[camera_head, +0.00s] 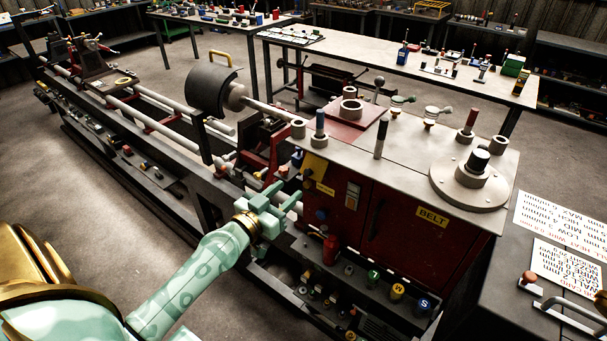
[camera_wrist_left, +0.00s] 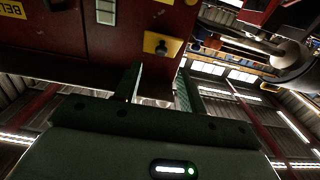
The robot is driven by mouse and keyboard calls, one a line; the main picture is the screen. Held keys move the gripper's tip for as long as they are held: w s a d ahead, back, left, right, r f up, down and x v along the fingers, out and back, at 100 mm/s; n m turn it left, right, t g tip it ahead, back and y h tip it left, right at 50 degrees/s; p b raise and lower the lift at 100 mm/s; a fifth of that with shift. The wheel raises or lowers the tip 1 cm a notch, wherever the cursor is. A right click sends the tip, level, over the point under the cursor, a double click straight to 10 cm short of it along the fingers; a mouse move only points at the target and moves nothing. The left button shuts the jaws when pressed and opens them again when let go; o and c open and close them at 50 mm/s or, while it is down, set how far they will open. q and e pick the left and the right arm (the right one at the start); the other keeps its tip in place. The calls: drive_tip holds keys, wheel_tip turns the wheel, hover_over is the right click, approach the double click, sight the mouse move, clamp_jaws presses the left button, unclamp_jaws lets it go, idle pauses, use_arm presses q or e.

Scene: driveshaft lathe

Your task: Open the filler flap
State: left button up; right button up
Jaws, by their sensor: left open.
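The red lathe cabinet (camera_head: 395,215) stands right of the middle in the head view. A tilted yellow plate (camera_head: 314,165) sits at its upper left corner, with a smaller yellow label (camera_head: 324,188) below it. I cannot tell for sure which part is the filler flap. My left gripper (camera_head: 283,198) is open and empty, just left of the cabinet's front and below the yellow plate. In the left wrist view a yellow plate with a dark knob (camera_wrist_left: 162,46) lies beyond the open fingers (camera_wrist_left: 157,88), apart from them.
The lathe bed (camera_head: 150,125) with its rails runs to the upper left. A dark cylinder guard (camera_head: 211,92) stands over the spindle. A shelf with bottles (camera_head: 345,290) lies below the cabinet. The floor (camera_head: 100,180) at the left is clear.

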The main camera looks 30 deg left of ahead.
sight(306, 174)
use_arm(q)
drive_tip(key=w, duration=0.7)
drive_tip(key=shift+w+d+f, duration=0.1)
drive_tip(key=shift+w+d, duration=0.05)
drive_tip(key=shift+w, duration=0.1)
clamp_jaws()
